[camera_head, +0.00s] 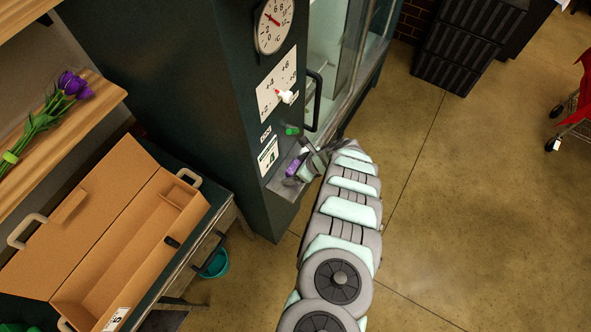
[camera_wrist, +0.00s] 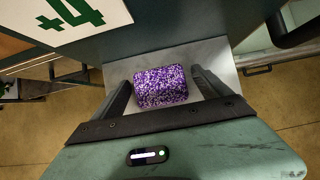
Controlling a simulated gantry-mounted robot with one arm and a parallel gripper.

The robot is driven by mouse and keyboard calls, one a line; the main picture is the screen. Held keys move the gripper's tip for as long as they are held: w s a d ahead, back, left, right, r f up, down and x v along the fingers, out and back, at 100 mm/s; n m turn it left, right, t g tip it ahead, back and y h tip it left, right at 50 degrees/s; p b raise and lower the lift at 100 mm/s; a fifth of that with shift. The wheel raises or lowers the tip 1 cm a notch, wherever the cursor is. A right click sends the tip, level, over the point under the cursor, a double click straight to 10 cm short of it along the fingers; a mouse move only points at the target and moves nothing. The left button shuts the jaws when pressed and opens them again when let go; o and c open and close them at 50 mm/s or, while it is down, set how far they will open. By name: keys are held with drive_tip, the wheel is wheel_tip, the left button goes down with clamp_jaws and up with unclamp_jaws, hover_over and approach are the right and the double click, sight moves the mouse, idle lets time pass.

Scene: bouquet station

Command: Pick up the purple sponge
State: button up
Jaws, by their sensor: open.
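The purple sponge (camera_wrist: 161,87) is a speckled purple and white block. It lies on a small grey metal ledge (camera_wrist: 217,52) that juts from the dark green cabinet. In the head view the sponge (camera_head: 293,167) shows as a small purple patch on that ledge, beside my gripper (camera_head: 308,160). In the wrist view my gripper (camera_wrist: 160,90) is open, with one dark finger on each side of the sponge. A narrow gap shows at the right finger; the left finger is close to the sponge, and I cannot tell whether it touches.
The cabinet (camera_head: 190,60) carries a round gauge (camera_head: 273,24), a dial plate and a green knob (camera_head: 292,131). An open cardboard box (camera_head: 130,235) is at the left, below a shelf with purple tulips (camera_head: 50,110).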

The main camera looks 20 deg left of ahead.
sight(295, 168)
drive_tip(key=c, duration=1.4)
drive_tip(key=shift+r, duration=0.1)
drive_tip(key=shift+c, duration=0.2)
drive_tip(key=shift+r, duration=4.95)
drive_tip(key=o, duration=0.7)
drive_tip(key=c, duration=0.5)
drive_tip(key=shift+c, duration=0.2)
